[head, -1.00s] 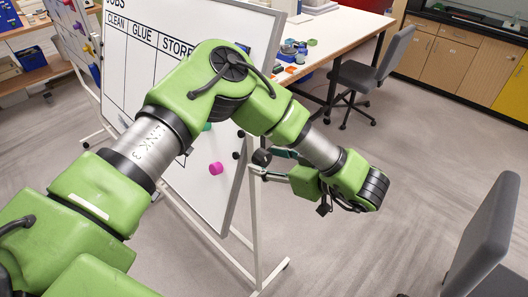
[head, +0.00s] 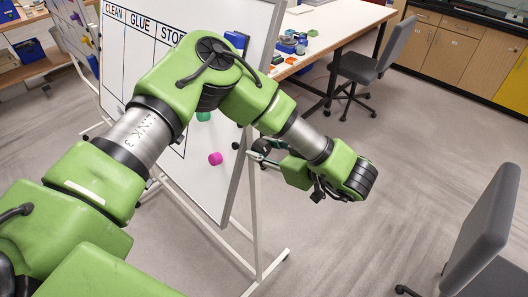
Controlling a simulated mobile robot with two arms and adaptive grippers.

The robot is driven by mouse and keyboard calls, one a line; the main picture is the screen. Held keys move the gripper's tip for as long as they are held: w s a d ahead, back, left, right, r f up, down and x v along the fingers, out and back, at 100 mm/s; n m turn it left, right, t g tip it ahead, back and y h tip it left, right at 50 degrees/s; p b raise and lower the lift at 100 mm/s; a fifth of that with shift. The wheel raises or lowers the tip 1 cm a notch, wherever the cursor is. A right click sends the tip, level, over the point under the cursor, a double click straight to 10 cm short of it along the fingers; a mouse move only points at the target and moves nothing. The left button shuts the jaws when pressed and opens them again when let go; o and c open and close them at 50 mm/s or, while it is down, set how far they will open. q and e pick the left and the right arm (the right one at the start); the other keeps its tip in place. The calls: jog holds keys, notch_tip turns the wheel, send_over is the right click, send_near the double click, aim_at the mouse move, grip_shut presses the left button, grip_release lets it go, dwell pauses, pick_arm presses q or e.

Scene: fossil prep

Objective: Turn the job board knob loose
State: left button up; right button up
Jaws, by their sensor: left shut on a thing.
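The job board (head: 217,185) is a white panel in a grey frame on a white stand, with columns headed CLEAN, GLUE and a partly hidden STORE. A dark round knob (head: 261,145) is at the board's right side edge. My left gripper (head: 258,151) reaches back to it from the right, its fingers closed around the knob. My green left arm crosses in front of the board and hides much of its middle. My right gripper is not in view.
A pink magnet (head: 215,159) and a green magnet (head: 203,116) are on the board. A white table (head: 340,20) with small items stands behind. A grey chair (head: 368,64) is by it, another chair (head: 480,235) is at right front. Open floor lies between.

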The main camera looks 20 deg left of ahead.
pick_arm(q)
jog(key=shift+f+n+b, duration=0.2)
jog(key=shift+n+b, duration=0.3)
jog(key=shift+b, duration=0.25)
jog(key=shift+r+t, duration=0.2)
jog(key=shift+t, duration=0.1)
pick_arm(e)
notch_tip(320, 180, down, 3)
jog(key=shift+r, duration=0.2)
pick_arm(q)
jog(key=o, duration=1.1)
